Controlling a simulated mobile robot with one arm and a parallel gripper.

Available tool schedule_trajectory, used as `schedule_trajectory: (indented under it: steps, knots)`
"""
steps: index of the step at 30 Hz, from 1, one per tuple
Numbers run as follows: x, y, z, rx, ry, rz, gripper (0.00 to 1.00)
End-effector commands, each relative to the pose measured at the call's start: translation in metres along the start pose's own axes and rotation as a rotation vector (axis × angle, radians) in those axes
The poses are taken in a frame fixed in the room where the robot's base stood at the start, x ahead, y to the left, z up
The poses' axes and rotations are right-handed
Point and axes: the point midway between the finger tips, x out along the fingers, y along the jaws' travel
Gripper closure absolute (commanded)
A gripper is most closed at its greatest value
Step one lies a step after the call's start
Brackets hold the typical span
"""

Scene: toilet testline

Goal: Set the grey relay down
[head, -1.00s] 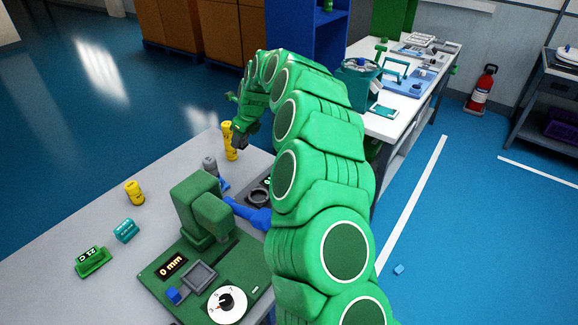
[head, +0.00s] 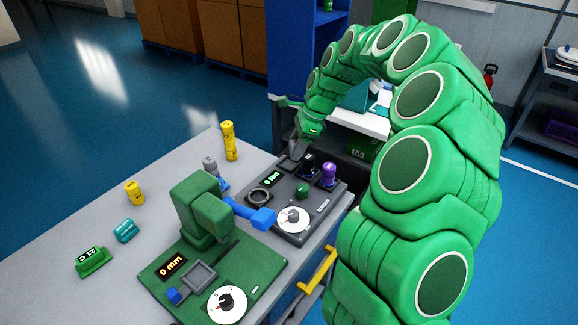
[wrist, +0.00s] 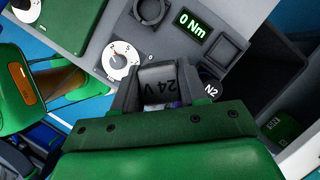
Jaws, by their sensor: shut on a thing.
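The grey relay (wrist: 158,84), a block marked "24 V", sits between the fingers of my gripper (wrist: 160,72) in the wrist view. My gripper is shut on it. In the head view my gripper (head: 294,150) is over the far edge of the dark grey test panel (head: 322,212); the relay cannot be made out clearly there. In the wrist view a square recess (wrist: 228,43) lies beside the "0 Nm" display (wrist: 193,25), just ahead and right of the relay. I cannot tell the relay's height above the surface.
The panel carries a black piece (head: 308,164), a purple piece (head: 328,174), a green knob (head: 302,190) and a white dial (head: 294,220). Yellow cylinders (head: 229,142) stand left; bare tabletop (head: 75,222) lies front left.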

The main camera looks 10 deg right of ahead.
Motion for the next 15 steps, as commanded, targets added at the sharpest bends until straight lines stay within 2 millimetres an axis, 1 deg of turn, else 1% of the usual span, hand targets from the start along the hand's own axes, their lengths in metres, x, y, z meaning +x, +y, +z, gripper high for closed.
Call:
schedule_trajectory:
  steps: [2,5,15]
  knots:
    - [-0.002,0.003,-0.002,-0.013,0.0,0.005,0.89]
    - [-0.001,-0.001,-0.003,-0.02,0.0,0.006,0.89]
    - [0.015,-0.039,-0.007,-0.018,0.001,0.005,0.89]
